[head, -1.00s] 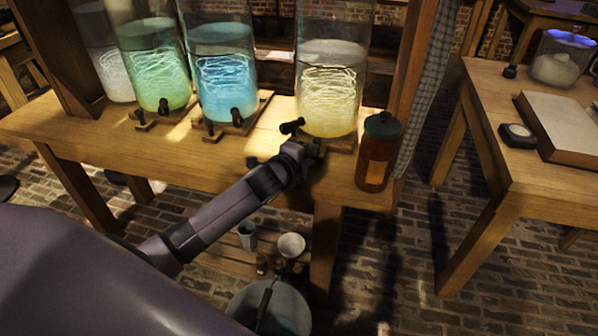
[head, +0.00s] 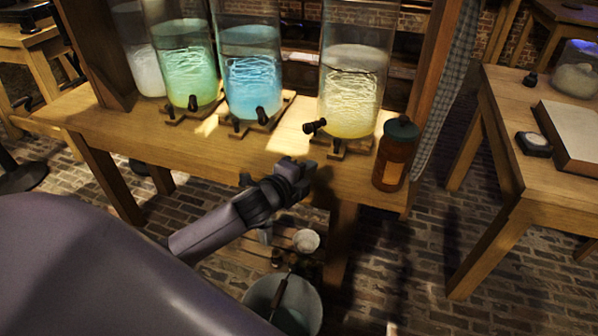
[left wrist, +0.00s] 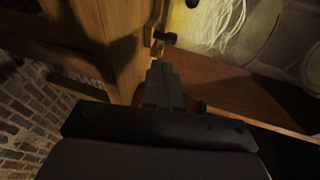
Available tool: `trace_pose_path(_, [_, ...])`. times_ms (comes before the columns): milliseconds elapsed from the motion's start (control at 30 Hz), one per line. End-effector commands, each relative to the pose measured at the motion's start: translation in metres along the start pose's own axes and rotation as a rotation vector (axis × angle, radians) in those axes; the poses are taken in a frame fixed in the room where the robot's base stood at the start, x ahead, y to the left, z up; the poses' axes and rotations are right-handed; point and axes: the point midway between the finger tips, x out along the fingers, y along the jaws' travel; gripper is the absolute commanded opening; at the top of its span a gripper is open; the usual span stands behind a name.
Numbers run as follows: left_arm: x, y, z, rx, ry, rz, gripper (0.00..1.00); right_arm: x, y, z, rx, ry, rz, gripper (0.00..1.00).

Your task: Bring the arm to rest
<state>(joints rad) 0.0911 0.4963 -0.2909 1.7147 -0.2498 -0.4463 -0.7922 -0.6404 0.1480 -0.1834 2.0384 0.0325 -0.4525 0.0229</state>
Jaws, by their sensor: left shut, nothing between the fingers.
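My left gripper (head: 301,172) is shut and empty in the head view. It is in front of the wooden bench (head: 230,156), below the yellow-glowing jar (head: 350,98) and its dark tap (head: 315,126), apart from both. In the left wrist view the closed fingers (left wrist: 163,85) point toward the bench, with the dark tap (left wrist: 165,37) beyond them. The jar's lower part (left wrist: 215,22) shows at the top. My right gripper is not in view.
Blue (head: 251,85) and green (head: 187,78) glowing jars and a pale one (head: 148,72) stand on the bench. A brown bottle (head: 394,158) stands at its right end. A bucket (head: 285,303) is below. A second table (head: 510,130) is at right, with brick floor between.

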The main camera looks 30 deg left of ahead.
Motion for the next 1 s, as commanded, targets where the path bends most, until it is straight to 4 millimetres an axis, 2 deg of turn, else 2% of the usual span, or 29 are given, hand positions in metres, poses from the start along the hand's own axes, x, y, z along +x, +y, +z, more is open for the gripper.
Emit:
trace_pose_path(33, [-0.009, -0.001, 0.0, 0.001, 0.0, 0.001, 0.0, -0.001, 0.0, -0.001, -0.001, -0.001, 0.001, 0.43])
trace_pose_path(200, [-0.026, 0.0, 0.0, -0.001, 0.0, 0.001, 0.0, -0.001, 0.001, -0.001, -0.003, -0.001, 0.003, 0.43])
trace_pose_path(533, [-0.034, 0.0, 0.0, -0.003, 0.0, 0.0, 0.0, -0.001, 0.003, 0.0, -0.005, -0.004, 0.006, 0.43])
trace_pose_path(633, [-0.04, 0.006, -0.006, -0.056, 0.009, 0.022, 0.0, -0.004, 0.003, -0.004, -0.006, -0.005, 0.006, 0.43])
trace_pose_path(767, [-0.067, 0.029, -0.027, -0.281, 0.032, 0.105, 0.0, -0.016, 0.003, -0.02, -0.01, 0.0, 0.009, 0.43])
trace_pose_path(1000, [-0.156, 0.082, -0.076, -0.946, -0.018, 0.319, 0.0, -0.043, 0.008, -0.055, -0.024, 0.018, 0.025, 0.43])
